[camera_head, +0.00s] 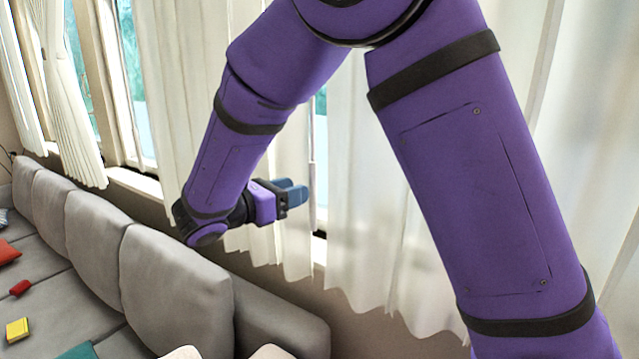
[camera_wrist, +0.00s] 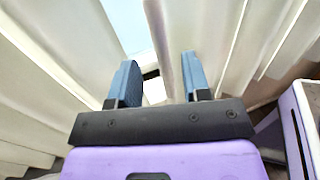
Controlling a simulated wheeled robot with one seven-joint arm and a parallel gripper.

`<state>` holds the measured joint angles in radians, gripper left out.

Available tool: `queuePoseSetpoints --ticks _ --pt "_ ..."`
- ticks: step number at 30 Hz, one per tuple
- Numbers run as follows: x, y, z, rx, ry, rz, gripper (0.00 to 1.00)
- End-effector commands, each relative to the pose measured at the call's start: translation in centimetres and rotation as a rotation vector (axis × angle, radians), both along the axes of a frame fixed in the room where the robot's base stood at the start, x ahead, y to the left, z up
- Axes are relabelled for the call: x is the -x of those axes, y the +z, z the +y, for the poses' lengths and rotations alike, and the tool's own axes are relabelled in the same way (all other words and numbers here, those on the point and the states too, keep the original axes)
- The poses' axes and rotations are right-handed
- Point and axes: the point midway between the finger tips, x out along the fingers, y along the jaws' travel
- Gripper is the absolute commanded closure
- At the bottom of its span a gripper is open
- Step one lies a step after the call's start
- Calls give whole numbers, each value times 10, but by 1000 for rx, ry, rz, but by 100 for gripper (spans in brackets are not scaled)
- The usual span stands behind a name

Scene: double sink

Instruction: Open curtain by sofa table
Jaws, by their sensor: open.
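White curtains hang in front of the windows in the head view. One curtain panel (camera_head: 280,165) hangs behind my forearm, and another panel (camera_head: 365,210) hangs to the right of a narrow gap. My gripper (camera_head: 298,192) is at this gap, in front of the curtain, with its fingers pointing right. In the wrist view my gripper (camera_wrist: 158,82) is open, its two blue fingers apart. Pale curtain folds (camera_wrist: 215,50) lie beyond and around the fingers, with a bright gap between panels. I cannot tell whether the fingers touch cloth. No sofa table is clearly visible.
A grey sofa (camera_head: 165,285) runs along the wall below the windows, under my gripper. A yellow book-like item (camera_head: 17,329), a small red item (camera_head: 20,288) and a red cushion (camera_head: 8,252) lie on its seat. A window sill (camera_head: 136,182) shows behind it.

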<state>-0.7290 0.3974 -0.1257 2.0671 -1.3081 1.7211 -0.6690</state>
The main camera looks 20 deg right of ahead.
Motion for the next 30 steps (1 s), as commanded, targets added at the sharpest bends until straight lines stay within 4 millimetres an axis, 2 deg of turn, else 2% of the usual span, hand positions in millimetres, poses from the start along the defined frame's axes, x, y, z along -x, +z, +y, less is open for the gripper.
queuePoseSetpoints --ticks 6,12,18,25,26,30 --pt "-12 0 -38 0 -3 -1 56" --pt "-20 0 -62 -2 -3 -2 56" --pt "-23 0 -70 -1 0 -1 56" --pt "-23 0 -71 -1 0 -1 56" --pt "-23 0 -71 -1 0 -1 59" --pt "-23 0 -71 -2 -1 -2 91"
